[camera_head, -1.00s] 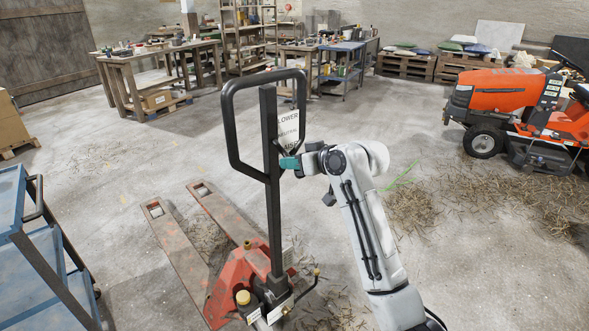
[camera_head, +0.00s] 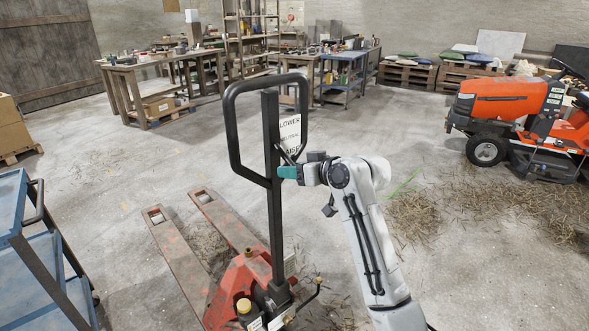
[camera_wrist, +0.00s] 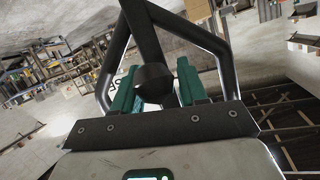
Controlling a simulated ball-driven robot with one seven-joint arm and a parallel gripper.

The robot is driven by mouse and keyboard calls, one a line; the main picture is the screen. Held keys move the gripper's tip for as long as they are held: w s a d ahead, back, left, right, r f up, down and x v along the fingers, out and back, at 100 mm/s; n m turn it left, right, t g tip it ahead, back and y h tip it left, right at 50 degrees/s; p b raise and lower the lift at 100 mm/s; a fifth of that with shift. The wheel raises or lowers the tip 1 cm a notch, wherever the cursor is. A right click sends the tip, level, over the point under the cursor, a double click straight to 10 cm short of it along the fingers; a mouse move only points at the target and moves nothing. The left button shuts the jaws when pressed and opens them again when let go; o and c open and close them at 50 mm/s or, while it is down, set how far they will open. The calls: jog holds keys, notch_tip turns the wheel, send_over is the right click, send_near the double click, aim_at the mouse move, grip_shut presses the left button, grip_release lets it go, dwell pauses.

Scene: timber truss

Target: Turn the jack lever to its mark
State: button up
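The orange-red pallet jack (camera_head: 238,285) stands with its dark handle loop (camera_head: 232,128) upright. The jack lever (camera_head: 286,154) is a short dark bar at the handle post, beside the lower part of a white label (camera_head: 290,128) marked LOWER, NEUTRAL and RAISE. My gripper (camera_head: 287,173) reaches in from the right, its teal fingers close to the post and the lever's lower end. In the wrist view, the teal fingers stand apart on either side of a dark rounded knob (camera_wrist: 153,84), apparently the lever's end. Whether they touch it is unclear.
A blue cart (camera_head: 35,250) stands at the left. An orange mower (camera_head: 505,105) stands at the right. Workbenches (camera_head: 150,85) and shelves line the back. The jack's forks (camera_head: 180,265) lie on the floor. Straw litters the floor at right, and open floor lies around the jack.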

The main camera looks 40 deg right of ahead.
jog(key=shift+r, duration=0.15)
jog(key=shift+s+d, duration=0.1)
jog(key=shift+s, duration=0.15)
jog(key=v, duration=1)
jog(key=shift+s, duration=0.15)
jog(key=s+a+f+g, duration=0.35)
jog(key=a+f, duration=0.35)
jog(key=f, duration=0.3)
jog(key=s+a+f+g, duration=0.2)
jog(key=s+a+f, duration=0.35)
jog(key=f, duration=0.45)
jog(key=s+a+f+g, duration=0.2)
jog(key=s+f, duration=0.2)
jog(key=s, duration=0.3)
jog(key=s+a+f+g+h, duration=0.1)
jog(key=s+a+f+g, duration=0.1)
jog(key=s, duration=0.5)
jog(key=s+a+f+g+h, duration=0.1)
jog(key=s+a+f+g, duration=0.1)
jog(key=s+f, duration=0.3)
jog(key=s+g, duration=0.1)
jog(key=s, duration=0.1)
jog(key=shift+s+a+f, duration=0.15)
jog(key=shift+s+f, duration=0.2)
jog(key=shift+f, duration=0.05)
